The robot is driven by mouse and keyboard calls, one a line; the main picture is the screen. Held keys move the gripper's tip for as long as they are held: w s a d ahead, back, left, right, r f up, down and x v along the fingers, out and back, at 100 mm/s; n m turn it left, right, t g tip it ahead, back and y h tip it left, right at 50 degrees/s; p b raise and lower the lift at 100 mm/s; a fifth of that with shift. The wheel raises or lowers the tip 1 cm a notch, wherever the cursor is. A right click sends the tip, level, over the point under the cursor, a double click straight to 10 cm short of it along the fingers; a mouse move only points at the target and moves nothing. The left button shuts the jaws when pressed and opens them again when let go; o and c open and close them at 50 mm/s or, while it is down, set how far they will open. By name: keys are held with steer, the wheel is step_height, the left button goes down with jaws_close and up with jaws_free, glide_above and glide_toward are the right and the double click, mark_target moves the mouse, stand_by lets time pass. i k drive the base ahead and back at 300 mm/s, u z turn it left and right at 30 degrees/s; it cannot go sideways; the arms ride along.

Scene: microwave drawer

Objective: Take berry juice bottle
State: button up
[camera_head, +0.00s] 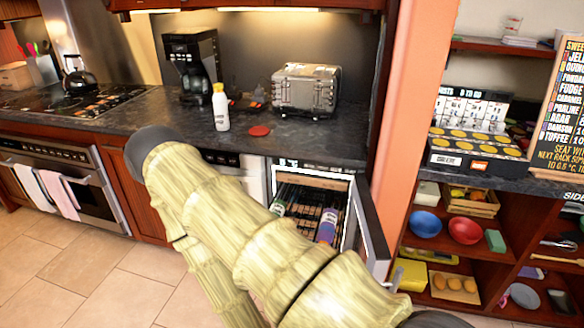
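A bottle with a purple label (327,226), possibly the berry juice, stands inside the small open cooler (312,183) under the counter. The label cannot be read from here. A second bottle with green on it (281,199) is at the left inside the cooler, partly hidden by my arm. The cooler's door (370,228) stands open to the right. My arm crosses the middle of the picture in front of the cooler and hides its lower left part. My gripper does not show.
On the counter are a white bottle with a yellow cap (221,108), a red lid (259,130), a toaster (305,89) and a coffee maker (190,65). Shelves with bowls (465,230) stand right of the orange pillar (419,90). Tiled floor (60,260) is clear at left.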

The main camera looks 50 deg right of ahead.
mark_target(326, 234)
steer(key=z, duration=1.65)
steer(key=i, duration=0.5)
steer(key=k, duration=0.5)
steer(key=z, duration=1.3)
steer(key=i, duration=0.55)
steer(key=u, duration=1.3)
